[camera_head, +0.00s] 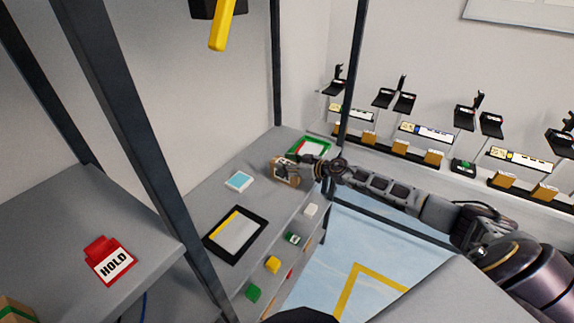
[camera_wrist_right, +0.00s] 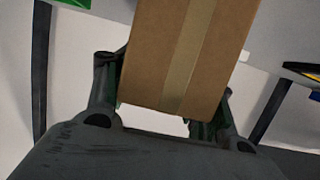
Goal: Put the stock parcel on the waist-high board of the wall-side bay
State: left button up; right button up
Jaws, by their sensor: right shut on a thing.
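The stock parcel is a small brown cardboard box (camera_head: 285,171) with a dark printed marking on its side. My right gripper (camera_head: 318,172) is shut on it, reaching in from the right over the far end of a grey board (camera_head: 200,205). In the right wrist view the box (camera_wrist_right: 185,55) shows a paler tape strip and sits between the two fingers (camera_wrist_right: 165,100). I cannot tell whether its underside touches the board. The board belongs to the rack bay by the wall, beyond a dark post. My left gripper is not in view.
On the board lie a black-framed panel (camera_head: 236,235), a light blue card (camera_head: 239,181) and a green-framed tray (camera_head: 309,148) close to the parcel. A red HOLD sign (camera_head: 110,262) stands on the nearer left shelf. Dark posts (camera_head: 130,140) divide the bays.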

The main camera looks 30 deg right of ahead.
jog(key=o, duration=1.3)
jog(key=shift+b+v, duration=0.5)
jog(key=shift+v, duration=5.3)
jog(key=shift+s+d+r, duration=0.1)
jog(key=shift+s+d, duration=0.05)
